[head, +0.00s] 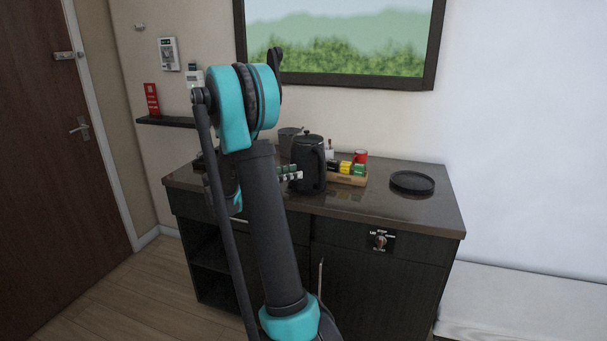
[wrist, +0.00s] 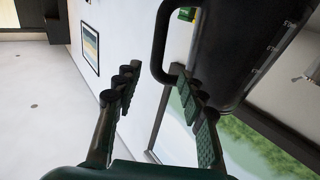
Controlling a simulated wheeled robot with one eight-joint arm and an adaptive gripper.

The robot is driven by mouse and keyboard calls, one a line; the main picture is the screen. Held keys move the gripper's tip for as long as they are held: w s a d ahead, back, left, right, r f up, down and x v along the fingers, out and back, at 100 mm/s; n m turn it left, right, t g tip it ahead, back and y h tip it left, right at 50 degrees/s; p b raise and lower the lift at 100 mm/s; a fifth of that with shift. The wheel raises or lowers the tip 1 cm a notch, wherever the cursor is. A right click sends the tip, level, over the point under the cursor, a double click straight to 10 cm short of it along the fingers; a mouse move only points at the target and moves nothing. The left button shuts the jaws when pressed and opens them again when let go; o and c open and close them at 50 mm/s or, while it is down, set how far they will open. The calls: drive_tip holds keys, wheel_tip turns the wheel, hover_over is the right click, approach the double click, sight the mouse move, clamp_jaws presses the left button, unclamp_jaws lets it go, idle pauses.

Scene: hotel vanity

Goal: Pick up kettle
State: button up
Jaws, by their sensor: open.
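The black kettle (head: 309,165) stands upright on the dark vanity top, left of its middle. In the wrist view the kettle (wrist: 238,45) fills the upper right, tilted by the camera's roll, with its handle (wrist: 158,45) curving out to the left. My gripper (wrist: 155,90) is open, with one finger on each side of the view. The handle shows in the gap between the fingers, and the right fingertip overlaps the kettle's edge; contact cannot be told. In the head view my gripper (head: 289,173) is beside the kettle's left side, and my arm hides part of it.
A wooden box of colourful packets (head: 347,179) and a red cup (head: 360,156) stand right of the kettle. A grey container (head: 288,140) is behind it. A round black tray (head: 412,183) lies farther right, with clear counter around it. A framed picture (head: 340,40) hangs above.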

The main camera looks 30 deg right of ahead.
drive_tip(key=s+d, duration=0.2)
drive_tip(key=d, duration=1.2)
drive_tip(key=shift+s+d+r, duration=0.15)
drive_tip(key=shift+s+d, duration=0.2)
clamp_jaws()
